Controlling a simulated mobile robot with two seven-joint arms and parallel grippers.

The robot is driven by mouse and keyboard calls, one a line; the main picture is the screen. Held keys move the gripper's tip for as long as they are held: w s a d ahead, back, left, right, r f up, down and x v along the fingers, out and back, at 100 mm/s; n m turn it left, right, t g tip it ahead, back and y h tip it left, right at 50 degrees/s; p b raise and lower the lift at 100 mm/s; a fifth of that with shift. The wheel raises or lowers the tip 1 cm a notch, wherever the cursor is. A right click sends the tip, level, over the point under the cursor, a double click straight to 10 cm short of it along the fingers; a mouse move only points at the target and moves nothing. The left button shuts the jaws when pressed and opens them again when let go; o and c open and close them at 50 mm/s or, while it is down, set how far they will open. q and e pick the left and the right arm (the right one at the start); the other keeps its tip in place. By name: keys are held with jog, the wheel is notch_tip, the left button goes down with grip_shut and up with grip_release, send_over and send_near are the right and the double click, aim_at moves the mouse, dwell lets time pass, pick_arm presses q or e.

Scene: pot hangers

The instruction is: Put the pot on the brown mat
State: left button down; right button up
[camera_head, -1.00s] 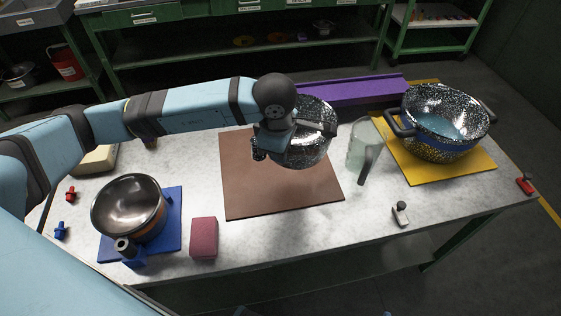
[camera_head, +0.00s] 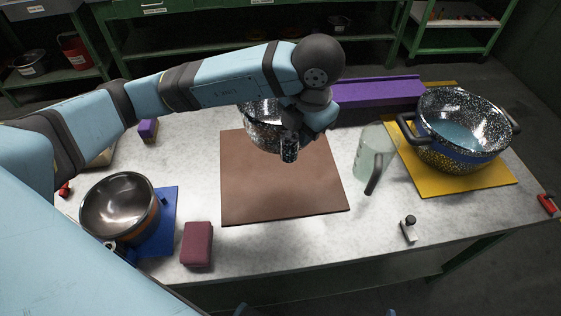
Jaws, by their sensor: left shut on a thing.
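A speckled black-and-white pot (camera_head: 261,131) is over the far edge of the brown mat (camera_head: 278,188). My left gripper (camera_head: 291,137) is shut on the pot at its near right side, with the arm reaching in from the left. My wrist hides part of the pot's right side and the grip itself. I cannot tell whether the pot's base touches the mat. The front and middle of the mat are bare. My right gripper is not in view.
A larger speckled pot (camera_head: 459,125) stands on a yellow mat (camera_head: 482,183) at the right. A clear jug (camera_head: 370,152) stands right of the brown mat. A purple tray (camera_head: 380,94) lies behind.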

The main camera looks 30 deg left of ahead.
pick_arm(q)
jog(key=shift+s+d+f+b, duration=0.1)
jog(key=shift+f+b, duration=0.75)
jog(key=shift+f, duration=9.15)
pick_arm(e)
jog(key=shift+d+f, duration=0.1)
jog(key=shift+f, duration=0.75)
pick_arm(q)
jog(key=shift+f, duration=0.1)
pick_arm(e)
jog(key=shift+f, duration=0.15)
pick_arm(q)
jog(key=c, duration=1.1)
grip_release()
jog(key=shift+o, duration=0.2)
